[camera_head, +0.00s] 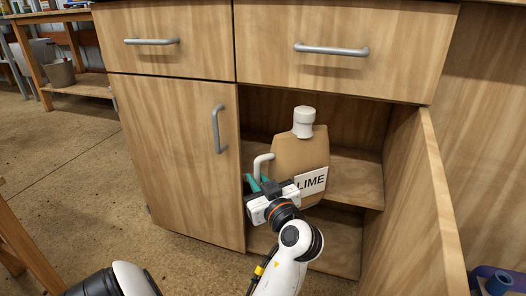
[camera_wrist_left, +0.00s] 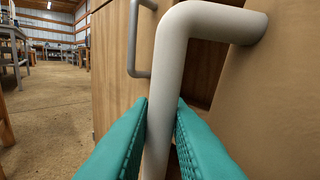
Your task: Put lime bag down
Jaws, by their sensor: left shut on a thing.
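The lime bag (camera_head: 299,154) is a tan, jug-like container with a white cap, a pale side handle and a white label reading LIME. It is upright in the open right compartment of the cabinet, at the shelf. I cannot tell whether its base touches the shelf. My left gripper (camera_head: 261,186) is shut on its handle, in front of the compartment. In the left wrist view the teal fingers (camera_wrist_left: 162,125) stand on both sides of the pale handle (camera_wrist_left: 172,70), with the tan body (camera_wrist_left: 285,90) at the right. My right gripper is not in view.
The cabinet's right door (camera_head: 420,215) stands open to the right of the bag. The left door (camera_head: 180,150) is shut, and two drawers are shut above. The shelf (camera_head: 355,175) has bare room right of the bag. A lower space (camera_head: 335,240) is below.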

